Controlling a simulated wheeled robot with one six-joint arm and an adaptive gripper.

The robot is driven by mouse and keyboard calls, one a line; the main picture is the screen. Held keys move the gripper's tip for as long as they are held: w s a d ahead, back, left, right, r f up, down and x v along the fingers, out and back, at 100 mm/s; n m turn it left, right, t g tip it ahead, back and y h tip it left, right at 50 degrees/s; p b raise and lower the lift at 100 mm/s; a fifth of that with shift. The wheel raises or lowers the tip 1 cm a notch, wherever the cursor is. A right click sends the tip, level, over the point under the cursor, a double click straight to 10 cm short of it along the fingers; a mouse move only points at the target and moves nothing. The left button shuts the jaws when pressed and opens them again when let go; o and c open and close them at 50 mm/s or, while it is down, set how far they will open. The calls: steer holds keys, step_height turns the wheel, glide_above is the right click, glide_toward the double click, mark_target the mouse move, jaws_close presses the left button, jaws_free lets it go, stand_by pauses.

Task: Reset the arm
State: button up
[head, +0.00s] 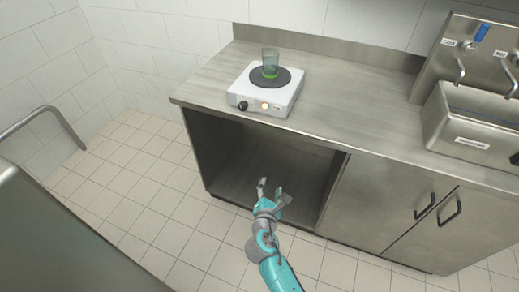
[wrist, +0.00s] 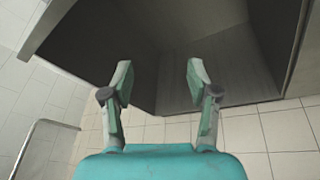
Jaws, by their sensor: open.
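My gripper (head: 270,189) is in front of the open cabinet compartment in the head view, below the counter's front edge. In the wrist view my gripper (wrist: 158,82) has its two fingers well apart, with nothing between them. My teal arm reaches up from the bottom of the head view.
A glass cup (head: 270,58) with a green base stands on the black plate of a white device (head: 265,90) with a lit orange light. It sits on the metal counter (head: 350,95). A sink (head: 475,125) is at right. The tiled floor (head: 135,190) left of the cabinet is clear.

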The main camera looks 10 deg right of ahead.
steer(key=s+d+f+m+y, duration=0.1)
steer(key=s+f+m+y, duration=0.3)
steer(key=s, duration=0.8)
steer(key=s+d+f+m+y, duration=0.15)
steer(key=s+m, duration=0.35)
steer(key=s, duration=0.7)
steer(key=s+r+m, duration=1.6)
steer(key=s+r, duration=0.1)
steer(key=s, duration=0.4)
steer(key=shift+s+d+t, duration=0.15)
steer(key=shift+s+t, duration=0.1)
steer(key=shift+t, duration=0.15)
